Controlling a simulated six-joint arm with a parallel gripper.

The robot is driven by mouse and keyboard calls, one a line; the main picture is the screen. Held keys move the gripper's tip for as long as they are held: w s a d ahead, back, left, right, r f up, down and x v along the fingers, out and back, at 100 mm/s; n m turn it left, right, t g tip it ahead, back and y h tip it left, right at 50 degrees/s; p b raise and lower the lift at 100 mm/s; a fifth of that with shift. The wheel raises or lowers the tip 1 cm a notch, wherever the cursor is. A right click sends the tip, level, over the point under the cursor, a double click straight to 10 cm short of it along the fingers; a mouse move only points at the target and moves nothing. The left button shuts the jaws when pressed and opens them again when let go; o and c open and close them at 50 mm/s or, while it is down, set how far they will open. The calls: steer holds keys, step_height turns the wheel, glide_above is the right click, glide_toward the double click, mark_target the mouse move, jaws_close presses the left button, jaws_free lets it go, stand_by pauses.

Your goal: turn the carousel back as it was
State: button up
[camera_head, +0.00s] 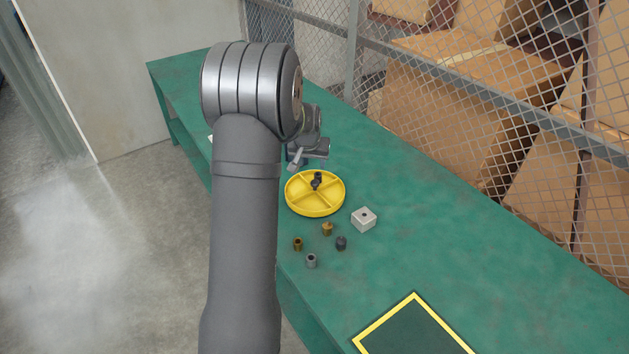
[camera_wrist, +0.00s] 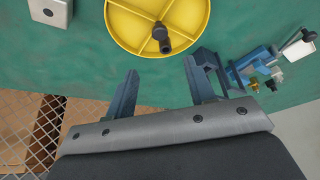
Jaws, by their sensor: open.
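The yellow carousel (camera_head: 309,207) is a round tray with divider walls on the green bench. A dark part (camera_head: 317,180) shows at its far side in the head view. In the wrist view the carousel (camera_wrist: 193,15) is at the top, partly cut off, and the dark part (camera_wrist: 160,38) lies near its rim. My gripper (camera_head: 296,164) is just beyond the carousel in the head view. In the wrist view my gripper (camera_wrist: 160,82) is open, with empty space between its fingers, apart from the carousel.
A pale block (camera_head: 364,219) with a hole and several small brass and dark fittings (camera_head: 327,229) stand near the carousel. A blue device (camera_wrist: 262,65) is close to the right finger in the wrist view. A yellow-framed area (camera_head: 415,325) lies nearer. Wire fence (camera_head: 460,85) borders the bench.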

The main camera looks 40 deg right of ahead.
mark_target(315, 182)
steer(key=x, duration=1.3)
steer(key=shift+d+f, duration=0.1)
steer(key=shift+f, duration=0.1)
steer(key=shift+c, duration=0.2)
jaws_close()
